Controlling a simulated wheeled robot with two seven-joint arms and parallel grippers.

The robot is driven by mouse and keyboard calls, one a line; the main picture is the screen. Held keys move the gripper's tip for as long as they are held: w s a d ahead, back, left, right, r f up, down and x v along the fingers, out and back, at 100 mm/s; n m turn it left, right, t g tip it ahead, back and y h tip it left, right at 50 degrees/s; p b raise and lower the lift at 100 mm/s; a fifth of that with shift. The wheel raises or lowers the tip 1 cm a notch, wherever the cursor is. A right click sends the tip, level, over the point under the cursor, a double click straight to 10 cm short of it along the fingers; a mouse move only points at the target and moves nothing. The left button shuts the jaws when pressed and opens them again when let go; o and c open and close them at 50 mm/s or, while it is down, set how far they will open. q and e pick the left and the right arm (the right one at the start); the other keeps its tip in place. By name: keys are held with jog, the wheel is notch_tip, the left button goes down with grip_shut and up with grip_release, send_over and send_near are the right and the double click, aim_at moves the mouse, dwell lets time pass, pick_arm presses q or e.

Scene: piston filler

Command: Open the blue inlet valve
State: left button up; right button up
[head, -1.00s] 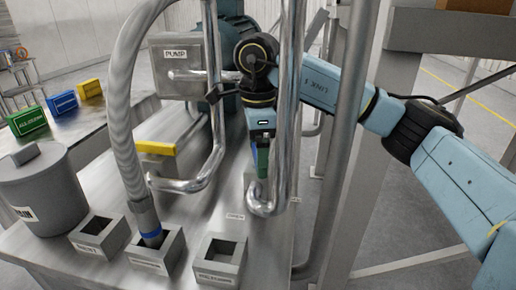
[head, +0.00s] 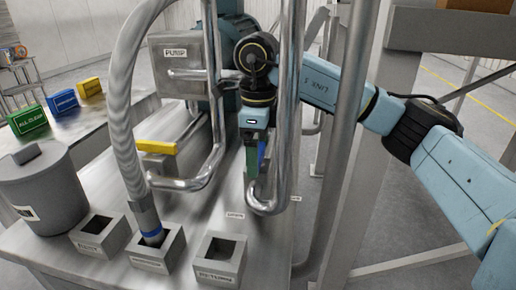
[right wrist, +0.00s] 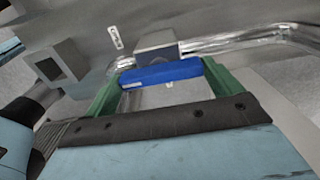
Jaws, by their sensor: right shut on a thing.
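The blue inlet valve handle (right wrist: 162,73) is a blue bar in front of a grey valve block (right wrist: 156,43) on a shiny pipe. My right gripper (right wrist: 160,80) is shut on the bar, with one green finger at each end of it. In the head view my right gripper (head: 257,160) points down beside the bent pipe, and the handle is mostly hidden by the fingers and the pipe. My left gripper is not in view.
A yellow handle (head: 157,147) sits left of the pipes. A grey hose (head: 122,100) stands in the middle of several square sockets at the front. A grey lidded pot (head: 42,190) is at left. A steel post (head: 345,130) and shiny pipes crowd my right arm.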

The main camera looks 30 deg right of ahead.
jog(key=shift+r, duration=0.1)
jog(key=o, duration=0.7)
notch_tip(320, 180, up, 13)
jog(key=p, duration=0.2)
jog(key=shift+r, duration=0.2)
